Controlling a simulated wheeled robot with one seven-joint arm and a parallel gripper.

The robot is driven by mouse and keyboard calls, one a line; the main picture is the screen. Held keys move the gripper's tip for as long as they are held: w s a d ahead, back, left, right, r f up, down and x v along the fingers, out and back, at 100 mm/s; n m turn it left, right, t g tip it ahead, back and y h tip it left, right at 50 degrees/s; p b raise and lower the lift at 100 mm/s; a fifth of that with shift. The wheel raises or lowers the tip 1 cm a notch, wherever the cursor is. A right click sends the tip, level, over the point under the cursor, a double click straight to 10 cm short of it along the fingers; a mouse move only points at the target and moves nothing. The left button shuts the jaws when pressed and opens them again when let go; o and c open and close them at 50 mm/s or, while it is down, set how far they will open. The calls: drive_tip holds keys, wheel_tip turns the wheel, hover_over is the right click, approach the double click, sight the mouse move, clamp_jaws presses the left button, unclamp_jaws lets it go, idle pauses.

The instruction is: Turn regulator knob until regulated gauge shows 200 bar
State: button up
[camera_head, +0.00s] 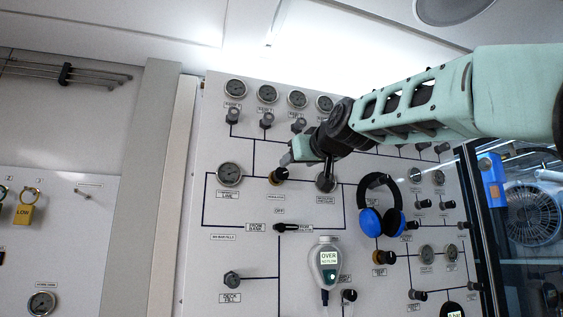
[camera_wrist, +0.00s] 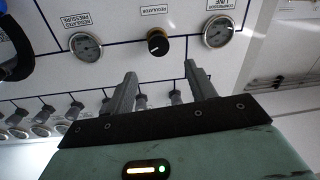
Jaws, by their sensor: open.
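The regulator knob (camera_head: 279,175), black with a brass collar, sits on the white panel between two gauges. The regulated pressure gauge (camera_head: 325,184) is to its right in the head view, partly covered by my arm. In the wrist view, which is turned over, the knob (camera_wrist: 158,42) shows whole, with the regulated pressure gauge (camera_wrist: 86,46) to its left. The gauge's needle and numbers are too small to read. My gripper (camera_wrist: 160,70) is open and empty, its fingertips short of the knob and lined up roughly either side of it. In the head view my gripper (camera_head: 290,160) is just above the knob.
The line gauge (camera_head: 229,174) is left of the knob. A row of small knobs and gauges (camera_head: 297,99) lies above. Blue headphones (camera_head: 383,207) hang to the right, and a handheld meter (camera_head: 325,262) hangs below. A black selector lever (camera_head: 283,227) is under the knob.

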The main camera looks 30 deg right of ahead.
sight(282, 173)
drive_tip(key=p+x, duration=1)
drive_tip(key=x, duration=0.1)
drive_tip(key=shift+f, duration=0.15)
drive_tip(key=shift+w+d, duration=0.2)
drive_tip(key=shift+w, duration=0.35)
drive_tip(key=c, duration=0.9)
drive_tip(key=shift+c, duration=0.2)
